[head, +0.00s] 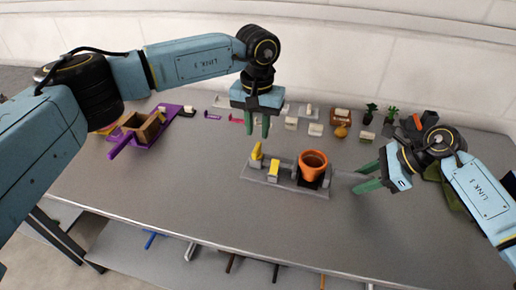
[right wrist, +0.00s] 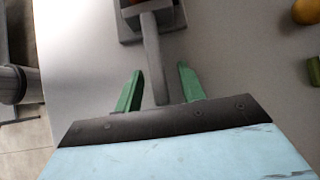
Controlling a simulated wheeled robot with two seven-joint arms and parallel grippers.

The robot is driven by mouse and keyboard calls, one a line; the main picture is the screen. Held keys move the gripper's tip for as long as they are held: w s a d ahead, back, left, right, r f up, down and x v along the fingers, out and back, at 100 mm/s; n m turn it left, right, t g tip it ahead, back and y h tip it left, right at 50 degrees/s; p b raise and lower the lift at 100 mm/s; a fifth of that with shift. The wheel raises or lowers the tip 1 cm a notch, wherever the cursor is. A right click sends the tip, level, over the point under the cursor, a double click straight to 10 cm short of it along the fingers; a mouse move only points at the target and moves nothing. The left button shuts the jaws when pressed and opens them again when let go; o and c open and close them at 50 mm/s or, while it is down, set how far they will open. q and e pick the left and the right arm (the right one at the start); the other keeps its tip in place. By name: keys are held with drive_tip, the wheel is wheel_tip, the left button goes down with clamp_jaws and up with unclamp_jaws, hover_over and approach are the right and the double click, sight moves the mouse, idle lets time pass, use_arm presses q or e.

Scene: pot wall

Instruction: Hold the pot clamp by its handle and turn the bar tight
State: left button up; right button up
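The pot clamp has a grey base (head: 262,182) at mid-table, with an orange pot (head: 313,162) upright at its right end. An upright yellow piece (head: 257,151) and a yellow-topped block (head: 273,169) stand on its left part. A grey handle (head: 343,175) sticks out to the right. In the right wrist view the handle (right wrist: 155,60) reaches between my right gripper's green fingers (right wrist: 160,90), with gaps on both sides. My right gripper (head: 366,177) is open there. My left gripper (head: 258,127) points down, open and empty, behind and above the clamp's left part.
A purple tray (head: 126,143) with a brown box stands at the left. Small blocks, a round orange-brown pot (head: 341,131) and green plants (head: 391,113) line the back near the wall. Tools hang below the front edge. The table front is clear.

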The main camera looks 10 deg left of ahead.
drive_tip(key=v, duration=1.2)
drive_tip(key=shift+s+f, duration=0.1)
